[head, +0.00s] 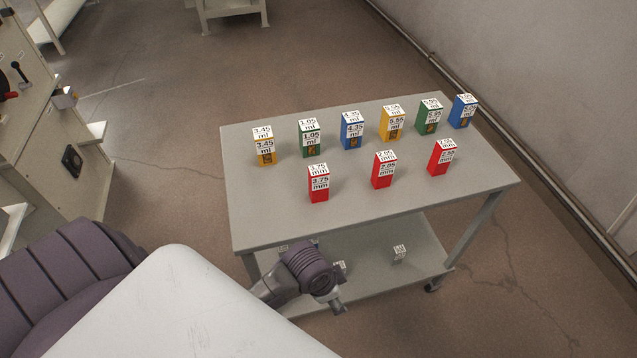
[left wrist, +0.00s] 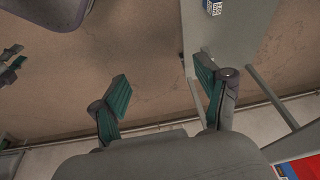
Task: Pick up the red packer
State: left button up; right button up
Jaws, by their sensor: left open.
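Three red packers stand upright on the front part of the grey table (head: 270,215). The left red packer (head: 319,188) is labelled 3.75 mm, the middle red packer (head: 383,175) appears to read 2.05 mm, and the right red packer (head: 440,160) appears to read 2.55 mm. My left gripper (head: 337,304) is near the table's front edge, in front of and apart from the packers. In the left wrist view the left gripper (left wrist: 162,90) has its green-padded fingers wide apart with nothing between them. My right gripper is not seen.
Behind the red packers stands a row of yellow (head: 266,152), green (head: 310,143) and blue (head: 351,135) blocks. Small white-labelled things (head: 400,251) lie on the lower shelf (head: 370,265). A control cabinet (head: 50,150) stands left, a wall (head: 540,70) right. The tabletop's front strip is clear.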

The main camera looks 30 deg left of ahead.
pick_arm(q)
notch_tip(320, 180, up, 8)
jog(key=w+d+m, duration=0.2)
jog(key=m, duration=0.2)
notch_tip(320, 180, up, 20)
jog(key=m+g+y, duration=0.2)
jog(key=m+g, duration=0.1)
jog(key=m, duration=1.2)
send_over(319, 180)
jog(key=w, duration=0.2)
jog(key=shift+s+a, duration=0.1)
jog(key=shift+a, duration=0.1)
notch_tip(319, 180, down, 8)
jog(key=shift+f+p, duration=0.15)
jog(key=shift+p, duration=0.3)
jog(key=f, duration=0.1)
jog(key=f+p, duration=0.1)
jog(key=f, duration=0.2)
jog(key=shift+s+a, duration=0.25)
jog(key=shift+a, duration=0.1)
jog(key=shift+f, duration=0.6)
jog(key=c, duration=1.3)
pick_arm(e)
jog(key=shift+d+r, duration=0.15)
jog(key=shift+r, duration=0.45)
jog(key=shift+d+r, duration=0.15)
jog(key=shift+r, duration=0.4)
